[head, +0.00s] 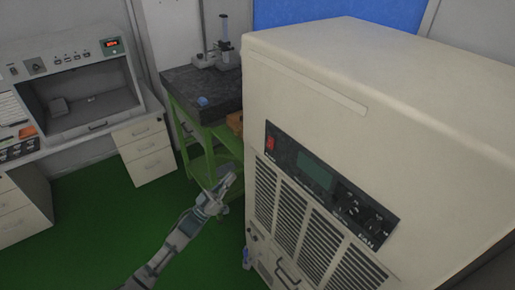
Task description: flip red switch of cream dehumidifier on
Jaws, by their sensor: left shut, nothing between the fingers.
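The cream dehumidifier (390,110) is a large box that fills the right side of the head view. Its dark control panel (320,182) carries a small display and several dark knobs at its right end. The red switch (270,143) is at the panel's upper left end; its on or off position is too small to tell. My left gripper (232,176) is shut and empty. In the picture it is left of the dehumidifier and below the red switch, apart from the switch. My right gripper is not in view.
A dark-topped table (205,88) with green legs stands behind my left gripper, with a stand and a small blue ball on it. A grey cabinet (75,80) sits on a desk with drawers at the left. The green floor (100,225) is clear at lower left.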

